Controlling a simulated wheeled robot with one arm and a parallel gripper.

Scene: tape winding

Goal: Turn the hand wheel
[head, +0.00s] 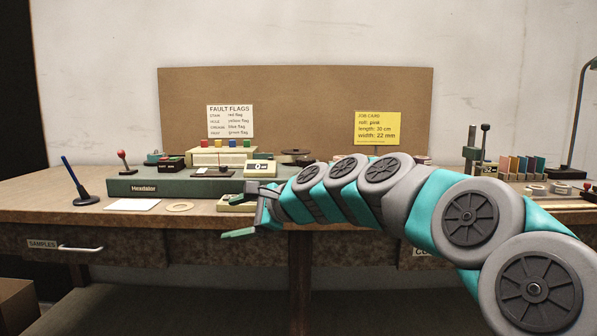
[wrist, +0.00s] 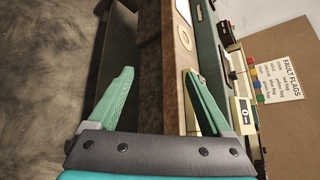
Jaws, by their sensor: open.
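The green winding machine (head: 150,187) sits on the bench left of centre, with a red-knobbed lever (head: 122,155) at its left end. A dark flat disc (head: 296,151) shows behind its right end. I cannot make out a hand wheel for certain; my arm covers the area right of the machine. My gripper (head: 249,219) is at the bench's front edge, in front of the machine's right end. In the wrist view my gripper (wrist: 157,80) has its two green fingers spread with nothing held between them, and the bench edge passes behind them.
A cream counter box (head: 236,203) stands close by my gripper. A white sheet (head: 132,204) and a pale ring (head: 180,207) lie in front of the machine. A blue-handled stand (head: 80,185) is at left. A drawer handle (head: 80,249) sticks out below the bench top (head: 40,197).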

